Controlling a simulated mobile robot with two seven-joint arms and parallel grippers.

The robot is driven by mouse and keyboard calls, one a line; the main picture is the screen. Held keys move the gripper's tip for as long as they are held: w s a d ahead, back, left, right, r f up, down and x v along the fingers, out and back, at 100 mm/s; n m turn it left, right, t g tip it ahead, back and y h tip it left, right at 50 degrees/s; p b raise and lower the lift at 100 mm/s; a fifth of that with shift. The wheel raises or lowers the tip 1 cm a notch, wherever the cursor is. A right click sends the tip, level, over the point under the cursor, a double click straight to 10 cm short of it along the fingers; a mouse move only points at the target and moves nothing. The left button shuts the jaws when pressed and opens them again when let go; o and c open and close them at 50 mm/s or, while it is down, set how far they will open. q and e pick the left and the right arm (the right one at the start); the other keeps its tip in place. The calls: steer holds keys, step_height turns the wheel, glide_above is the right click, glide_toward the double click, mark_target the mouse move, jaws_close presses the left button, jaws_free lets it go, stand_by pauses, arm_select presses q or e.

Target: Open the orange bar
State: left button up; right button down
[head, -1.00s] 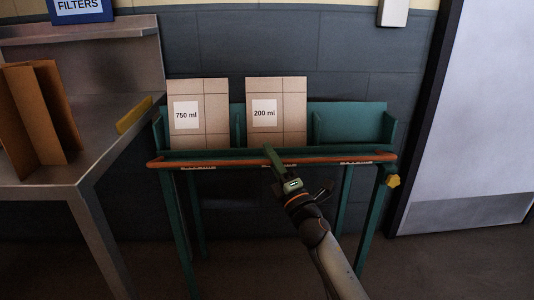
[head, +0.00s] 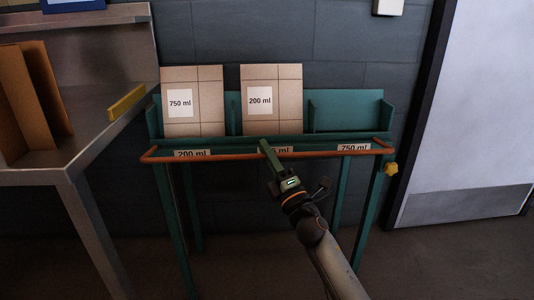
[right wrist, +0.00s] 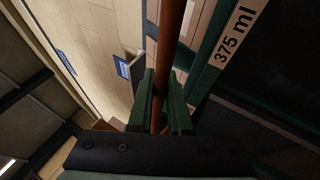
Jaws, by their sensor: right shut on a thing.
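The orange bar (head: 225,154) runs across the front of a green rack (head: 346,108), just in front of its lower label strip. My right gripper (head: 264,147) is shut on the bar near its middle. In the right wrist view the bar (right wrist: 171,45) passes between the two green fingers (right wrist: 162,105). A box marked 750 ml (head: 205,120) stands in the rack's left compartment and a box marked 200 ml (head: 284,118) in the middle one. The right compartment is empty. My left gripper is not in view.
The rack's labels read 200 ml (head: 192,154), 375 ml (right wrist: 236,33) and 750 ml (head: 354,147). A yellow knob (head: 391,168) is at the rack's right end. A metal table (head: 100,140) with brown boards (head: 35,100) stands on the left. A pale door (head: 470,100) is on the right.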

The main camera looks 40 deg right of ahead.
steer(key=shift+a+r, duration=0.4)
steer(key=c, duration=1.1)
jaws_free()
steer(key=shift+s+r, duration=0.1)
steer(key=shift+s, duration=0.05)
steer(key=shift+o, duration=1.3)
steer(key=shift+d, duration=0.1)
steer(key=shift+f, duration=0.2)
steer(key=shift+s+f, duration=0.1)
steer(key=shift+s, duration=0.1)
steer(key=b+v, duration=0.2)
steer(key=v, duration=1)
